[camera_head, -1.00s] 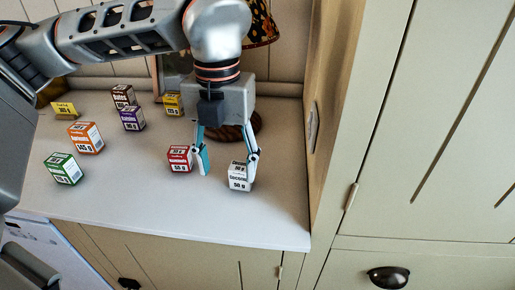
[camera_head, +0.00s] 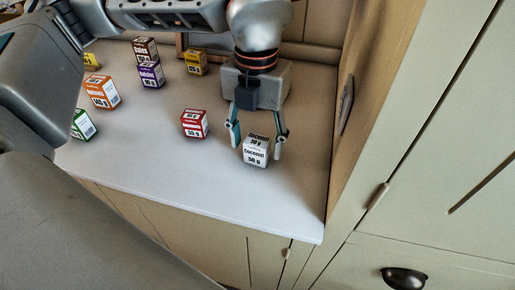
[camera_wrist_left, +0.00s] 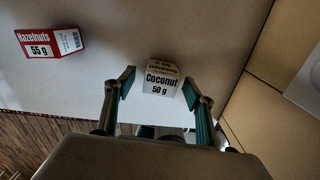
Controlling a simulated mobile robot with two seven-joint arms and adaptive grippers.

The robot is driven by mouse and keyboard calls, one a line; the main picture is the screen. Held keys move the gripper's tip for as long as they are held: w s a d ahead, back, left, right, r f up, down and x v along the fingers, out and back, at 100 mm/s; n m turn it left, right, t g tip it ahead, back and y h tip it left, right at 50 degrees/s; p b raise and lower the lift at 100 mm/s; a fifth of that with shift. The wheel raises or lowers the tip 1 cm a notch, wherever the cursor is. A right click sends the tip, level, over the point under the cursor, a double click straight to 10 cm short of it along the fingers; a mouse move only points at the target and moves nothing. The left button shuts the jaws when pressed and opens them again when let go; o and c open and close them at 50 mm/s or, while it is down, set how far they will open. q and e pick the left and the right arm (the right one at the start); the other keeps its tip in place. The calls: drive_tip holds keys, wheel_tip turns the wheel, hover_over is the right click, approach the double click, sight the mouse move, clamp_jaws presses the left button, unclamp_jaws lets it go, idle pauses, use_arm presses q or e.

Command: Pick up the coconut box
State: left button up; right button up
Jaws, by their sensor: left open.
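The coconut box (camera_head: 256,151) is a small white box with "Coconut 50 g" printed on it. It stands on the white counter near the right-hand wooden side panel. It also shows in the left wrist view (camera_wrist_left: 160,82), between and just beyond the fingertips. My left gripper (camera_head: 256,148) is open, pointing down, with one finger on each side of the box. I cannot tell whether either finger touches it. The left gripper also shows in the wrist view (camera_wrist_left: 158,84). My right gripper is not in view.
A red hazelnuts box (camera_head: 195,124) stands left of the gripper. Purple (camera_head: 150,74), orange (camera_head: 103,93), green (camera_head: 83,125), brown (camera_head: 145,49) and yellow (camera_head: 195,62) boxes stand farther left and back. The wooden side panel (camera_head: 372,95) bounds the counter at right. The front counter is clear.

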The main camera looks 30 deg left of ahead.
use_arm(q)
drive_tip(key=shift+f, duration=0.65)
drive_tip(key=c, duration=1.2)
drive_tip(key=shift+r, duration=0.1)
